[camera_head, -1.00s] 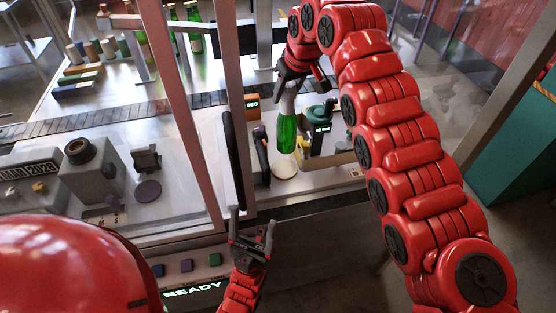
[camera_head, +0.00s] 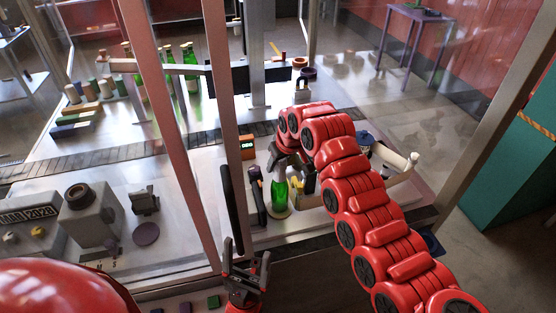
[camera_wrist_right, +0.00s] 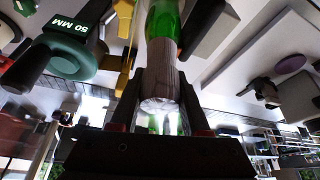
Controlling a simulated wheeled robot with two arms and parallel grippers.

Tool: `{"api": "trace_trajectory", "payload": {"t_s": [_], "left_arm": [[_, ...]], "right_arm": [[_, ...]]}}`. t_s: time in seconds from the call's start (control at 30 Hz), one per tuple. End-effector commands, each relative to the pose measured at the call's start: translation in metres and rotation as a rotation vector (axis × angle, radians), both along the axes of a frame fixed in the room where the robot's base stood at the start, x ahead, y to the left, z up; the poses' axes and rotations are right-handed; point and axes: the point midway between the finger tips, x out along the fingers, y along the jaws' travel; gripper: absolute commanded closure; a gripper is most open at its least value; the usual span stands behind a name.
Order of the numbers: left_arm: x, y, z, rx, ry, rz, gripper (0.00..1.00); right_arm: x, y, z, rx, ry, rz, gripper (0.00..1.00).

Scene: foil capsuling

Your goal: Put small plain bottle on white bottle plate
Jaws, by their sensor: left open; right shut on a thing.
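The small plain green bottle (camera_head: 279,192) is upright at the white bottle plate (camera_head: 279,214). Its base overlaps the plate in the head view, and I cannot tell whether it touches. My right gripper (camera_head: 281,160) is shut on the bottle's neck from above. In the right wrist view the fingers (camera_wrist_right: 160,85) flank the neck's grey-brown sleeve, with the green body of the bottle (camera_wrist_right: 163,20) beyond. My left gripper (camera_head: 246,265) is open and empty in front of the bench edge, apart from the bottle.
A green device marked 50 MM (camera_wrist_right: 75,45) stands close beside the bottle. A dark upright post (camera_head: 232,205) and an orange display (camera_head: 247,146) are left of the plate. Metal frame posts (camera_head: 222,100) cross the view. Several green bottles (camera_head: 190,72) stand at the back.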

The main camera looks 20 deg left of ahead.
Motion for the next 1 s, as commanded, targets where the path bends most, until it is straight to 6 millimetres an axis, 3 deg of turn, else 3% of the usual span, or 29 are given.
{"api": "trace_trajectory", "payload": {"t_s": [0.33, 0.37, 0.53, 0.87, 1.0], "left_arm": [[0.000, 0.000, -0.001, 0.000, 0.001, 0.000, 0.20], [0.000, 0.000, -0.001, 0.000, 0.000, 0.000, 0.20], [0.000, 0.000, 0.000, 0.000, 0.000, 0.000, 0.20], [0.000, 0.000, 0.004, 0.000, 0.000, 0.000, 0.20], [0.000, 0.000, -0.011, 0.000, 0.001, 0.000, 0.20]], "right_arm": [[0.000, 0.001, -0.006, 0.003, -0.005, 0.001, 1.00], [0.000, 0.001, -0.006, 0.002, -0.004, 0.001, 0.52], [0.000, 0.001, -0.005, 0.002, -0.003, 0.002, 0.24], [0.000, 0.001, -0.001, 0.002, -0.003, 0.002, 0.24], [-0.002, -0.003, 0.007, 0.006, -0.007, 0.001, 0.24]]}}
